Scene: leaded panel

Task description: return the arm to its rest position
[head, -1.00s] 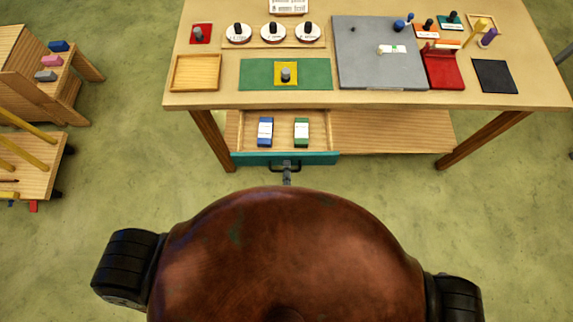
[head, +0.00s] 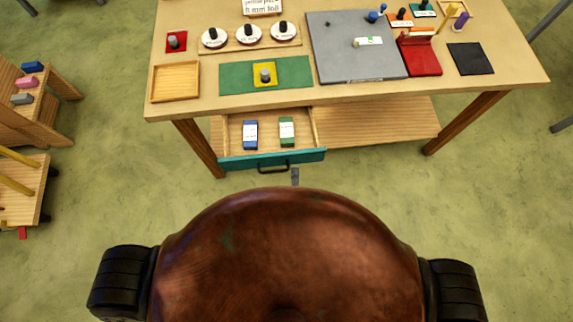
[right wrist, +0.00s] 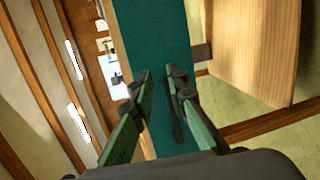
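My right gripper (head: 295,177) shows in the head view as a small grey tip just below the front of the open drawer (head: 240,162), a little right of its black handle (head: 274,168). In the right wrist view my right gripper (right wrist: 165,82) has its two green fingers spread apart, with the teal drawer front (right wrist: 160,35) beyond them. The dark handle (right wrist: 173,115) shows between the fingers, and nothing is gripped. In the head view the tip is apart from the handle. My left gripper is not in view.
The drawer holds a blue box (head: 250,135) and a green box (head: 287,132). The workbench (head: 220,109) above carries a grey board, a wooden tray and several knobbed pieces. A wooden stand (head: 35,115) is at the left.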

